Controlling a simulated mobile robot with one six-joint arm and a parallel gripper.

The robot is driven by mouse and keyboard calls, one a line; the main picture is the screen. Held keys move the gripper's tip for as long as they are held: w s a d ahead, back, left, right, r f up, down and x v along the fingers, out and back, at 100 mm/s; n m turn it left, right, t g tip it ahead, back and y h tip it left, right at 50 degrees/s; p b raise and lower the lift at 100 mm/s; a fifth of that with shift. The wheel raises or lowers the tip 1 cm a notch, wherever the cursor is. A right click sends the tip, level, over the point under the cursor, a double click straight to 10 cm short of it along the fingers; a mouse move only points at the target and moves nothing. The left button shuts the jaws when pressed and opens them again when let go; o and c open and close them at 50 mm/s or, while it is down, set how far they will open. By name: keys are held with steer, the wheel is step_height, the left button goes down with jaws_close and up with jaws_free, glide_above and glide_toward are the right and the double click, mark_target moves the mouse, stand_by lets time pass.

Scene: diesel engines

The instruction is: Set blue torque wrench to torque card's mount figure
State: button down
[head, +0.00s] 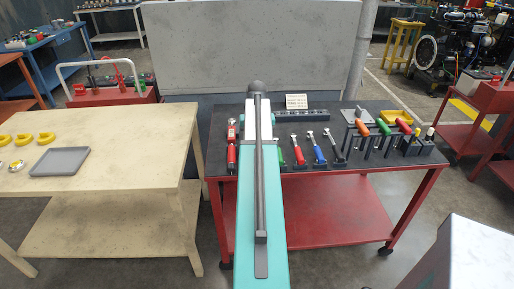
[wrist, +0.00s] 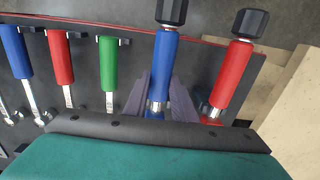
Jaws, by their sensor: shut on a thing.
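The blue torque wrench (wrist: 165,60) has a blue handle and a black knob at its end. In the wrist view my gripper (wrist: 160,100) has a finger on each side of it, closed on the lower handle, near a silver band. The wrench's far part is hidden by my gripper's body. In the head view my arm hides both the gripper and this wrench. A small cream card with several lines (head: 296,101), likely the torque card, stands at the back of the red cart; its figures are too small to read.
A red torque wrench (wrist: 232,80) lies close to the right of the blue one. Green, red and blue-handled wrenches (wrist: 108,64) lie to the left. The red cart (head: 330,188) also bears screwdrivers in a rack (head: 378,135). A wooden table (head: 125,165) stands left.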

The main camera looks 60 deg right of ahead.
steer(key=shift+r, duration=0.15)
stand_by(0.4)
steer(key=shift+s+r+p, duration=0.1)
steer(key=shift+r+p, duration=1.6)
steer(key=shift+r, duration=0.7)
